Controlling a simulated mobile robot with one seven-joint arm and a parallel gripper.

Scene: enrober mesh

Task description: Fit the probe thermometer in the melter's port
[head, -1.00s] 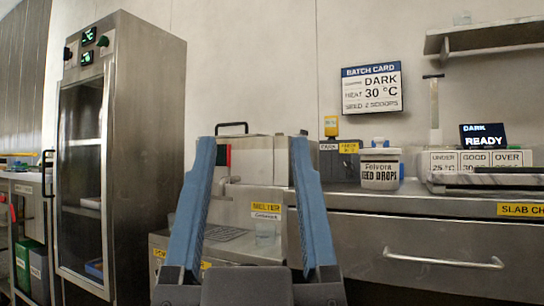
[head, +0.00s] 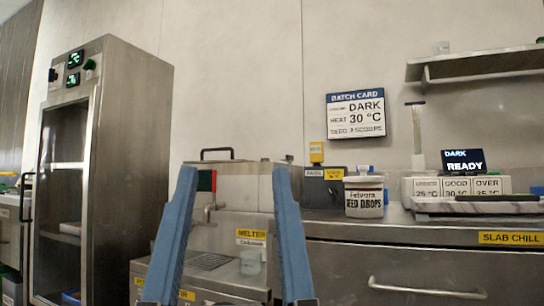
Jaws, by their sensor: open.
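The melter (head: 245,195) is a grey steel box with a black lid handle, a tap and a yellow MELTER label, standing left of the counter. A port on it cannot be made out. My gripper (head: 235,172) has two long blue fingers. They are wide apart and empty, and the melter shows between them. A small yellow device (head: 316,152) stands upright at a dark labelled box, right of the melter. It may be the probe thermometer, but its probe cannot be seen.
A white seed drops tub (head: 364,197) stands on the counter (head: 335,217), left of the slab chill station. A clear beaker (head: 250,262) stands below the melter's tap. A tall steel cabinet (head: 125,170) is at left. A batch card (head: 355,115) hangs on the wall.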

